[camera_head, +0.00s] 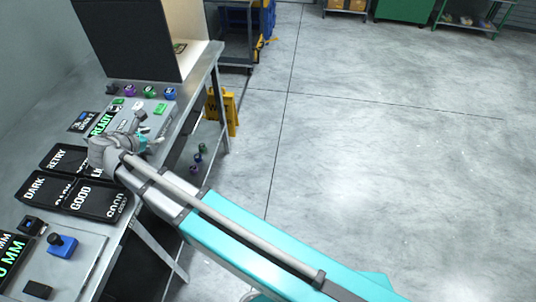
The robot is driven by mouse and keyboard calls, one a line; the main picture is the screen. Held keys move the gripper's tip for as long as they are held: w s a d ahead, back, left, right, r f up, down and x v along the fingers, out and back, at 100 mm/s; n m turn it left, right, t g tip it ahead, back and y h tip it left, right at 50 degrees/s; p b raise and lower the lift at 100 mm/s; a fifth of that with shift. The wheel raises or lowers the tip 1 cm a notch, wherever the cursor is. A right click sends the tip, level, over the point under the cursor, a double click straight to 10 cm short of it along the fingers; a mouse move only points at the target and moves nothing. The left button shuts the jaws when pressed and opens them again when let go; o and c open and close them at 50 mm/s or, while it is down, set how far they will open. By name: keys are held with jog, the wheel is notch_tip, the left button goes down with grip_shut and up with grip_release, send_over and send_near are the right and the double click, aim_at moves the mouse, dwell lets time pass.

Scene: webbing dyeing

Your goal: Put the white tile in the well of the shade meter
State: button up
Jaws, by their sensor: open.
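A grey device with a green READY display (101,124) stands on the bench and looks like the shade meter. My gripper (146,131) is beside it, low over the bench, and my wrist covers part of the device. The fingers are small here; they are open, and I see nothing clearly between them. A small whitish piece (141,114) shows just beyond the fingers and may be the white tile. I cannot tell whether it lies in a well. The well itself is not clearly visible.
Black trays marked RETRY (58,158), DARK (38,186) and GOOD (84,201) lie nearer. Several coloured spools (150,91) stand behind the device, before a dark-sided booth (130,38).

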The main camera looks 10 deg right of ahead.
jog(key=s+d+f+m+g+y, duration=0.1)
jog(key=d+f+m+g, duration=0.2)
jog(key=d+m, duration=0.55)
jog(key=d+f+m+g, duration=0.3)
jog(key=d+m, duration=0.1)
jog(key=d, duration=1)
jog(key=s+d+f+m+g+y, duration=0.1)
jog(key=s+d+m+y, duration=0.1)
jog(key=s+d+m, duration=0.2)
jog(key=s+d+f+m+g+y, duration=0.1)
jog(key=s+d+m+g+y, duration=0.1)
jog(key=d+m, duration=0.7)
jog(key=shift+s+d+f+m+g+y, duration=0.15)
jog(key=shift+s+d+m+g+y, duration=0.3)
jog(key=shift+s+d, duration=0.7)
jog(key=shift+s+a, duration=0.15)
jog(key=shift+a, duration=0.1)
notch_tip(320, 180, up, 6)
jog(key=p, duration=0.6)
